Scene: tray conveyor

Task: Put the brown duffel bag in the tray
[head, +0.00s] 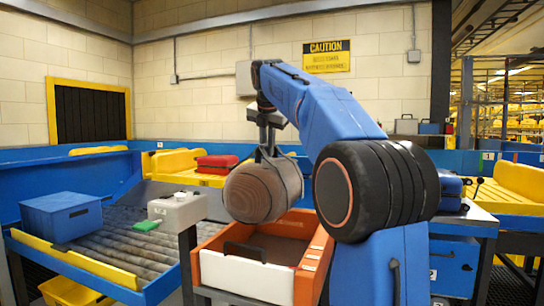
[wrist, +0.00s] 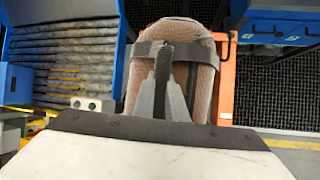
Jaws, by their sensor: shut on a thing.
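The brown duffel bag (head: 250,193) is a rounded cylinder with a dark strap. My gripper (head: 266,152) is shut on the bag at its top and holds it up. In the head view the bag hangs above the orange tray (head: 317,262), over its back left part. The tray has a white front panel, a dark handle and a bare brown floor. In the wrist view the bag (wrist: 202,62) shows below the gripper (wrist: 166,55) and covers most of the tray, whose orange edge (wrist: 226,80) shows at right.
A roller conveyor (head: 130,240) with a blue box (head: 62,216) lies at left. A grey button box (head: 177,209) stands beside the tray. A red case (head: 217,162) sits behind on a yellow chute. A blue case (head: 452,192) rests on a table at right.

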